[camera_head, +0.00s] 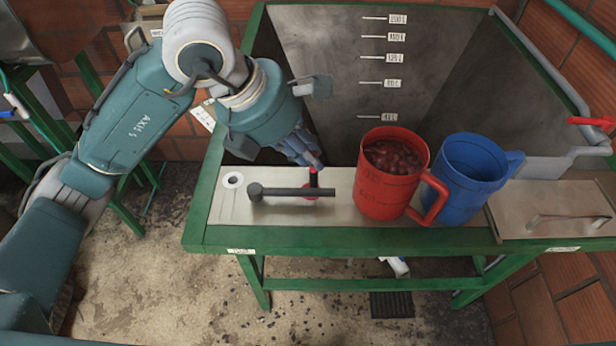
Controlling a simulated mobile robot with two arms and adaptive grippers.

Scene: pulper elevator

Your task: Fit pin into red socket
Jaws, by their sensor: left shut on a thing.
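My left gripper (312,163) reaches down over the metal ledge at the front of the tank. It is shut on a small pin (313,180), whose red top shows at the fingertips and whose dark stem points down, roughly upright. Just below the stem is the red socket (306,190), partly hidden by a dark grey bar in front of it. I cannot tell whether the pin's tip is inside the socket or just above it. My right gripper is out of view.
The dark grey bar (290,193), with a round knob at its left end, lies across the ledge. A red jug (385,190) of dark red berries and a blue jug (467,185) stand close on the right.

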